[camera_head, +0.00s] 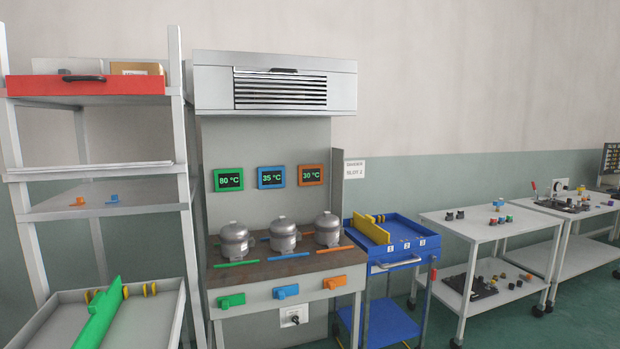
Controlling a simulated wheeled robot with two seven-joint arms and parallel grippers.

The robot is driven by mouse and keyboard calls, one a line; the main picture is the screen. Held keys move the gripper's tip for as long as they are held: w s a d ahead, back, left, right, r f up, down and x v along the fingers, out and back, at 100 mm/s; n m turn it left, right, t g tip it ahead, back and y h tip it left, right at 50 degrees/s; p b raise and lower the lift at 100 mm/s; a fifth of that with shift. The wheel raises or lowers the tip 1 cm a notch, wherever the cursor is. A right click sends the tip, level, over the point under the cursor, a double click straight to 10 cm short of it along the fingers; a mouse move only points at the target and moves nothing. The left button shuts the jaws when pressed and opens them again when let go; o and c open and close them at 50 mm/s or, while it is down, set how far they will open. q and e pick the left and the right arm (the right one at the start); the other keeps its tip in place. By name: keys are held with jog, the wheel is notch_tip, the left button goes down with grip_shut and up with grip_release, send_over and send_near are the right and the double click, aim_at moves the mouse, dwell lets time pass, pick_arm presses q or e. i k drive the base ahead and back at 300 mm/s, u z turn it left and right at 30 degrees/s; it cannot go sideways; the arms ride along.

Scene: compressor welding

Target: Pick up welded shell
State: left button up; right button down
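Three grey metal compressor shells stand upright in a row on the brown top of the welding station (215,273). The left shell (234,242) is behind a green bar, the middle shell (283,235) behind a blue bar, and the right shell (328,230) behind an orange bar. Displays above them read 80 °C in green (229,179), 35 °C in blue (271,177) and 30 °C in orange (311,175). I cannot tell from this view which shells are welded. Neither of my grippers is in view.
A grey shelf rack (183,185) stands left, with a red tray (40,86) on top and a green divider (98,314) in its lower tray. A blue cart (403,226) with a yellow divider stands right of the station. White tables (480,230) stand farther right. Green floor shows at lower right.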

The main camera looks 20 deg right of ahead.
aim_at(284, 235)
jog(key=z, duration=0.65)
jog(key=i, duration=1.6)
jog(key=z, duration=0.55)
